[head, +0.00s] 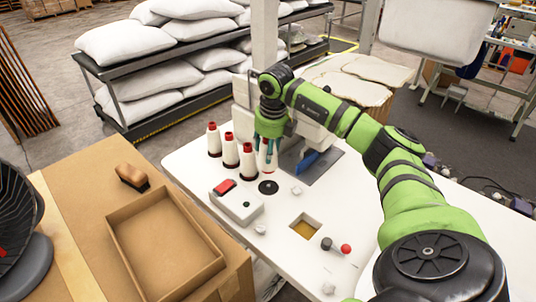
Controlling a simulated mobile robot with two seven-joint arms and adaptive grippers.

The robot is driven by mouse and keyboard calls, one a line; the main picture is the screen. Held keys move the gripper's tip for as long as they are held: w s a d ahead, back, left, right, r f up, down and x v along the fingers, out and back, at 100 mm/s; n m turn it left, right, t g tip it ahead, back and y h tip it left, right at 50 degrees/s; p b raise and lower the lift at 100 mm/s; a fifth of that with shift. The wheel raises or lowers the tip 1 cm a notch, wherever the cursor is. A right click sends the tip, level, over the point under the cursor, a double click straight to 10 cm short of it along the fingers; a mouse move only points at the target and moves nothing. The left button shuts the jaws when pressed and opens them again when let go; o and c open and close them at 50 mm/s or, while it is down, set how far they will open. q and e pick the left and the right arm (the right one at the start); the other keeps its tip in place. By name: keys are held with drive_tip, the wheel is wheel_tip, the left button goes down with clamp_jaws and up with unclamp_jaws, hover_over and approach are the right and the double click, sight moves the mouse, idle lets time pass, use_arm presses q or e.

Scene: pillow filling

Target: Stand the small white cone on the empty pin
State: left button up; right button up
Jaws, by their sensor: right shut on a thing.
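My right gripper (268,140), with teal fingers, reaches down over the white table. It is shut on a small white cone (267,157), partly hidden by the fingers. The cone looks upright, with its lower end just above and behind a black disc (268,187) on the table. The disc lies at the near end of a row of three white cones with red tops and dark bases (213,141) (230,151) (248,162). No cone stands on the disc; a pin on it cannot be made out. My left gripper is not in view.
A white box with a red switch (237,205) sits in front of the row. A blue part (306,163) and grey plate (325,165) are right of the gripper. A square opening (304,227) and red-knobbed lever (346,249) are nearer. A cardboard tray (165,243) is left.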

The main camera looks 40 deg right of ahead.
sight(268, 168)
drive_tip(key=shift+s+a+f, duration=0.1)
drive_tip(key=shift+f, duration=0.1)
drive_tip(key=shift+f+b, duration=0.25)
drive_tip(key=shift+b, duration=0.15)
wheel_tip(268, 168, down, 4)
drive_tip(key=b, duration=0.2)
drive_tip(key=shift+r+b, duration=0.25)
drive_tip(key=shift+b, duration=0.1)
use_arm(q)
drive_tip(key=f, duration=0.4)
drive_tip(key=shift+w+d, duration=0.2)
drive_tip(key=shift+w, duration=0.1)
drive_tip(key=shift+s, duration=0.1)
use_arm(e)
drive_tip(key=shift+s+f, duration=0.1)
drive_tip(key=shift+f, duration=0.1)
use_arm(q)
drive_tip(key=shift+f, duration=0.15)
use_arm(e)
drive_tip(key=shift+f, duration=0.35)
use_arm(q)
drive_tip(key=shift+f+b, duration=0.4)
drive_tip(key=shift+b, duration=0.2)
use_arm(e)
drive_tip(key=shift+f, duration=0.6)
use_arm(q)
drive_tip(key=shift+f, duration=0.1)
use_arm(e)
drive_tip(key=shift+f, duration=0.2)
